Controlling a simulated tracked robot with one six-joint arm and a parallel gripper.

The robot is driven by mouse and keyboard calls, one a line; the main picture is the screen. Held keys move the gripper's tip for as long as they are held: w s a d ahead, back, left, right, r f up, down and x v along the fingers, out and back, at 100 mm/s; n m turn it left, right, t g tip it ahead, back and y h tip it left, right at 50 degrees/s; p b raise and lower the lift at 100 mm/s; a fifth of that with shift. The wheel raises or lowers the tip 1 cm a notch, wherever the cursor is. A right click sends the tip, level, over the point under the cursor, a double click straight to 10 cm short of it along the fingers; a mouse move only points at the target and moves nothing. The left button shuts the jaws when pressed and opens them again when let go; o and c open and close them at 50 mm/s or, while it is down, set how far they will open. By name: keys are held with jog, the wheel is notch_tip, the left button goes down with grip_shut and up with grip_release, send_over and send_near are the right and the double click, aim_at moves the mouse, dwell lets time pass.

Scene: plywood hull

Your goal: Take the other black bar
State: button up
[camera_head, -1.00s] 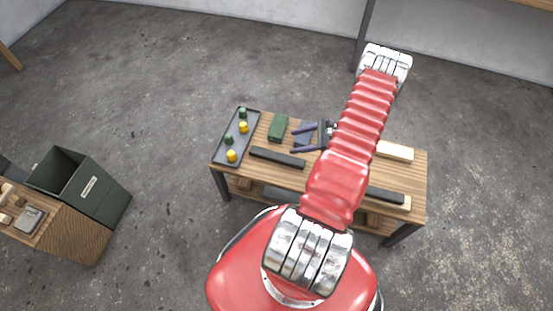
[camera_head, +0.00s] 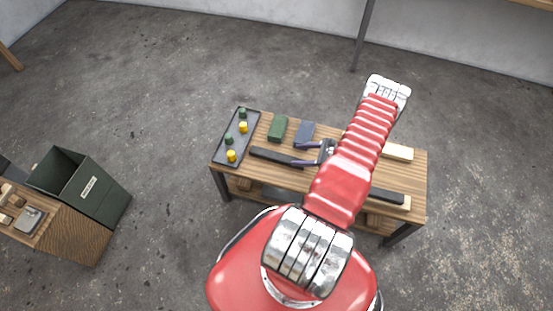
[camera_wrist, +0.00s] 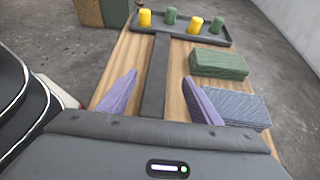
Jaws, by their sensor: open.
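A long black bar (camera_head: 272,156) lies on the wooden table (camera_head: 340,177), left of its middle. It also shows in the wrist view (camera_wrist: 157,75), running away from me between the fingers. My gripper (camera_head: 296,156) is open, with one purple finger on each side of the bar's right part; in the wrist view the fingers (camera_wrist: 160,77) stand apart from the bar on both sides. I cannot tell the exact height above the table. Another black bar (camera_head: 387,195) lies at the table's right front, by a pale wood block, partly hidden by my arm.
A dark tray (camera_head: 226,142) with green and yellow pegs sits at the table's left end. A green block (camera_head: 278,129) and a blue-grey block (camera_head: 304,130) lie behind the bar. A pale block (camera_head: 398,152) is at the right. A dark bin (camera_head: 88,200) stands farther left.

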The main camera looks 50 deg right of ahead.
aim_at(277, 156)
jog(key=x, duration=0.6)
jog(key=shift+w+a+f, duration=0.1)
jog(key=shift+x, duration=2.6)
jog(key=shift+a, duration=0.15)
jog(key=shift+c, duration=0.2)
grip_shut()
jog(key=shift+r, duration=0.25)
jog(key=shift+r, duration=4.9)
